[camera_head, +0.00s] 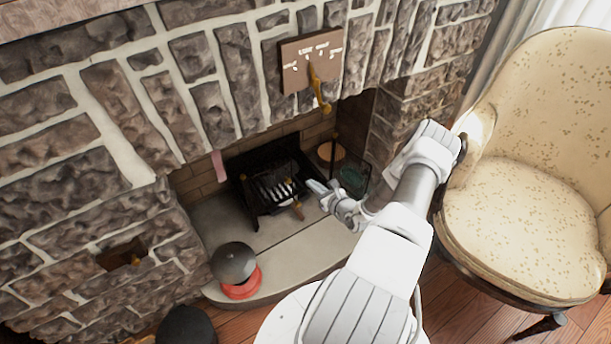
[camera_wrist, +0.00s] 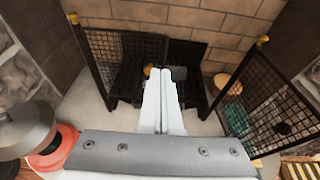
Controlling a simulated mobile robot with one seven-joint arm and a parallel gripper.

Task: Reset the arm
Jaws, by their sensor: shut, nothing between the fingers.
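My gripper (camera_head: 317,188) is shut and empty at the end of my outstretched arm, in front of the fireplace opening. In the wrist view my gripper (camera_wrist: 162,75) shows its two fingers pressed together, pointing toward the black fire grate (camera_wrist: 130,80). In the head view the fire grate (camera_head: 262,182) stands inside the fireplace, just left of the fingertips. I cannot tell whether the fingers touch anything there. No teapot can be made out for certain.
A grey dome on a red base (camera_head: 241,288) stands on the hearth (camera_head: 290,245). A mesh screen (camera_wrist: 262,105) stands right of the grate. A cream chair (camera_head: 520,220) stands close right of my arm. A wooden plaque (camera_head: 311,60) hangs on the stone wall above.

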